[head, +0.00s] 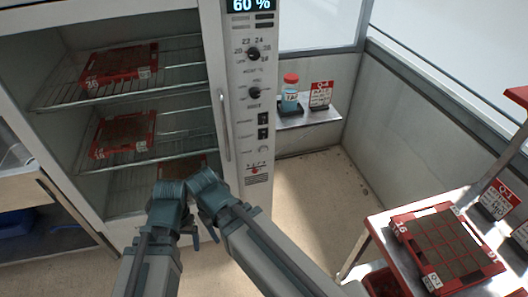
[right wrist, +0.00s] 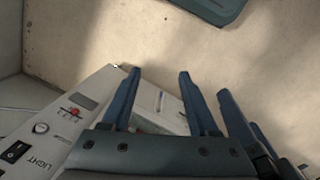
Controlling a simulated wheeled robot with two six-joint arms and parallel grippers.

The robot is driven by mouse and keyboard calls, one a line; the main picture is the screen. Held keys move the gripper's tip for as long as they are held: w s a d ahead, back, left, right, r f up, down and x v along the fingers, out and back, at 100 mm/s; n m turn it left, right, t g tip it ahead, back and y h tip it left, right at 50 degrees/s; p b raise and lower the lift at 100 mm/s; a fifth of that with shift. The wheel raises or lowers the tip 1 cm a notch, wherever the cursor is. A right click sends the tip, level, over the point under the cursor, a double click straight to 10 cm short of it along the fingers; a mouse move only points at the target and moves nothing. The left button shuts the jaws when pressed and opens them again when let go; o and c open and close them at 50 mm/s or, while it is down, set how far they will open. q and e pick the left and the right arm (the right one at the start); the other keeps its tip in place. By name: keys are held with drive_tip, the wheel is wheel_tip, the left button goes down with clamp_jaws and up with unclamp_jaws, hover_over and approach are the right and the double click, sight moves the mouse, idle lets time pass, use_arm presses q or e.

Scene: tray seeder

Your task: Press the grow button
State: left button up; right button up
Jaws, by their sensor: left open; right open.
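The tall white cabinet's control panel (head: 253,110) carries a 60 % display, two dials, two black rocker switches, a small round pale button (head: 264,149) and a scale with a red mark (head: 254,170). The button's label is too small to read in the head view. The round button (right wrist: 41,128) also shows in the right wrist view, between a LIGHT switch and the red mark. My left gripper (head: 198,238) is open, low in front of the cabinet. My right gripper (right wrist: 159,75) is open and empty, beside the panel and apart from the button. Its fingertips are largely hidden in the head view.
The open cabinet holds red trays (head: 120,65) on wire shelves. A vertical handle (head: 224,125) runs beside the panel. A small shelf (head: 312,118) holds a red-capped bottle (head: 290,93) and a sign. A bench (head: 378,228) with a red tray stands right. The floor between is clear.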

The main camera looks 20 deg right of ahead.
clamp_jaws()
idle(1.5)
